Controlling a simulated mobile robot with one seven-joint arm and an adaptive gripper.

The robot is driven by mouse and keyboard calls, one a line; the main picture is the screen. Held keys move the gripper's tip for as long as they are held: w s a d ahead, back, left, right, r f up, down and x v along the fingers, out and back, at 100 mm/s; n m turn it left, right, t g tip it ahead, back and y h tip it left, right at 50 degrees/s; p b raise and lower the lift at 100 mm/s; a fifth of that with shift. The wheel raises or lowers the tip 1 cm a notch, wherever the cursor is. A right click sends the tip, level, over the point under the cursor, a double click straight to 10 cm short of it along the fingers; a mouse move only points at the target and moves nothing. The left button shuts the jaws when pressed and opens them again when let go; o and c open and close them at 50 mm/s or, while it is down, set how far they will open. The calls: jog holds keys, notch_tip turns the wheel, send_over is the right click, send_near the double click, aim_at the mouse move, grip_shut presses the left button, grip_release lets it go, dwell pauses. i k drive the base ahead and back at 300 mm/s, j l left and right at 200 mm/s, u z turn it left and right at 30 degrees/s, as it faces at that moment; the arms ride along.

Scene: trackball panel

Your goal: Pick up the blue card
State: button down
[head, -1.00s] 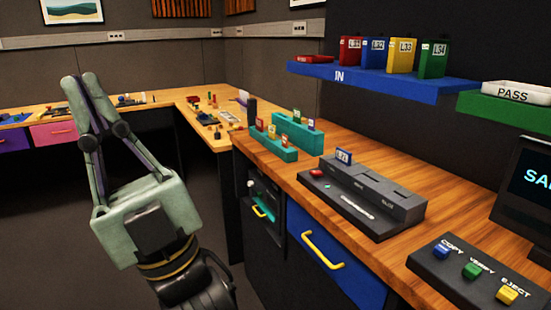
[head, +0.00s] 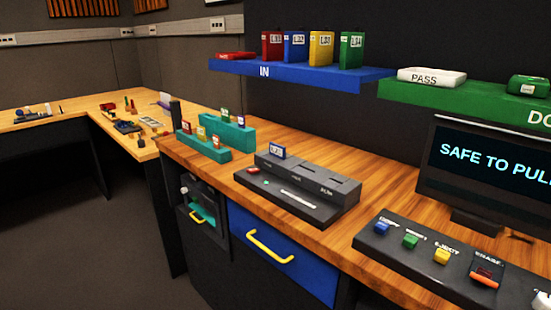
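A blue labelled block (head: 294,46) also stands on the blue IN shelf, between a red one and a yellow one. Two teal racks (head: 229,135) left of the device hold several small coloured cards; their labels are too small to read. My gripper is out of view.
A monitor (head: 490,160) reads "SAFE TO PUL", cut off at the edge. A button panel (head: 445,255) lies in front of it. The blue IN shelf (head: 250,70) and green shelf (head: 480,97) overhang the counter. Bare wood (head: 375,180) lies right of the device.

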aim_at(278, 150)
jog(key=i+j+z, duration=0.35)
jog(key=i+j, duration=0.15)
jog(key=i+j+z, duration=0.15)
jog(key=j, duration=0.3)
jog(key=i+j+z, duration=0.15)
jog(key=j, duration=0.25)
jog(key=i+j+z, duration=0.15)
jog(key=j, duration=0.25)
jog(key=i+j+z, duration=0.1)
jog(key=i, duration=0.35)
